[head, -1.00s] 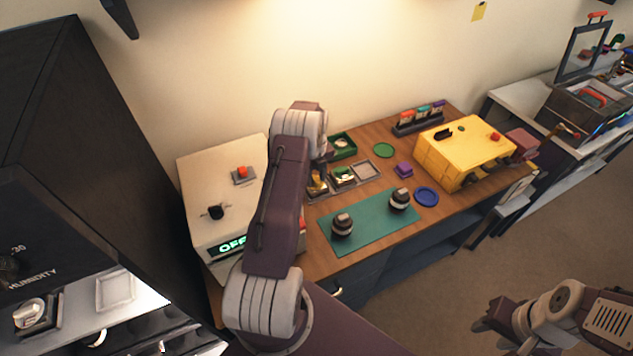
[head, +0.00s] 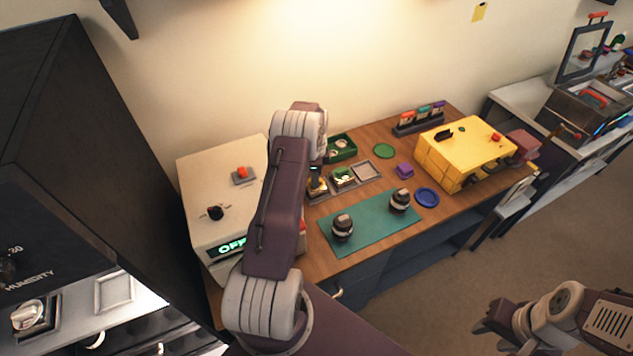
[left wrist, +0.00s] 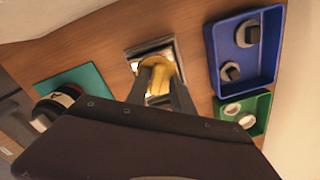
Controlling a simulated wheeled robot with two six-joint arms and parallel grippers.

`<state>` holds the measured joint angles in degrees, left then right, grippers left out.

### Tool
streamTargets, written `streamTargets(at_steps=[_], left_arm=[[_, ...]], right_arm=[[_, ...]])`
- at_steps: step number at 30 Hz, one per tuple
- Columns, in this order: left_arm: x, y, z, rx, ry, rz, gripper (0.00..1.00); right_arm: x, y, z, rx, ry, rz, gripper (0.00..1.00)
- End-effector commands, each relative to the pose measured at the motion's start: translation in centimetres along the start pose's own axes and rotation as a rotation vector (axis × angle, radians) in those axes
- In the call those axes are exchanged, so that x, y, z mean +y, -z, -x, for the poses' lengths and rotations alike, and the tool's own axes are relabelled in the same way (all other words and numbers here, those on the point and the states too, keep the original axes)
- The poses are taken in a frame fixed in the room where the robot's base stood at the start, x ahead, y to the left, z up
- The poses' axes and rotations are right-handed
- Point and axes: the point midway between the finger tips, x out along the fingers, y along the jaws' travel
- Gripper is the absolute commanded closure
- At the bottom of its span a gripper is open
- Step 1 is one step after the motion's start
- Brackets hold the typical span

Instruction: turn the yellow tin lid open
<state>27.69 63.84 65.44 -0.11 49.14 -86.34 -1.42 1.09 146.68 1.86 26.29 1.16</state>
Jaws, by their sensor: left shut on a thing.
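The yellow tin lid (left wrist: 160,75) sits at the metal-rimmed square tray in the left wrist view, and the yellow tin also shows in the head view (head: 317,187). My left gripper (left wrist: 157,78) is shut on the yellow lid, one finger on each side. In the head view my left arm hides part of the tin. How far the lid is turned cannot be seen. My right gripper (head: 487,318) hangs over the floor at the lower right, away from the bench. Its finger gap is not clear.
A blue bin (left wrist: 215,60) and a green bin (left wrist: 262,110) with round parts are close beside the tin. Two lenses (head: 342,229) stand on the teal mat (head: 372,235). A white box (head: 215,165) and a yellow box (head: 470,142) flank the work area.

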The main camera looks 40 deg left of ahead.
Motion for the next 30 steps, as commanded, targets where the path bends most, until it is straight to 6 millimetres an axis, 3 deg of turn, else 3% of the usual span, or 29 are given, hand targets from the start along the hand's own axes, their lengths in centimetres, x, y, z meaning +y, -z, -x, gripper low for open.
streamTargets(at_steps=[1, 10, 18, 25, 26, 30], left_arm=[[1.45, -0.04, -1.4, -0.003, -0.045, 0.045, 0.87], [1.45, 0.03, -1.39, -0.003, -0.045, 0.099, 0.87], [1.47, 0.11, -1.4, -0.012, -0.045, 0.548, 0.85], [1.47, 0.16, -1.39, -0.012, -0.045, 0.596, 0.84], [1.47, 0.17, -1.39, -0.011, -0.045, 0.596, 0.62], [1.47, 0.17, -1.4, -0.011, -0.045, 0.595, 0.6]], right_arm=[[0.0, -0.03, -0.25, 0.0, 0.0, 0.0, 0.6], [0.01, -0.03, -0.25, 0.0, 0.0, 0.0, 0.6], [0.01, -0.03, -0.31, 0.0, 0.0, 0.0, 0.6], [0.01, -0.03, -0.31, 0.0, 0.0, 0.0, 0.6], [0.01, -0.03, -0.31, 0.0, 0.0, 0.0, 0.6], [0.01, -0.03, -0.31, 0.0, 0.0, 0.0, 0.6]])
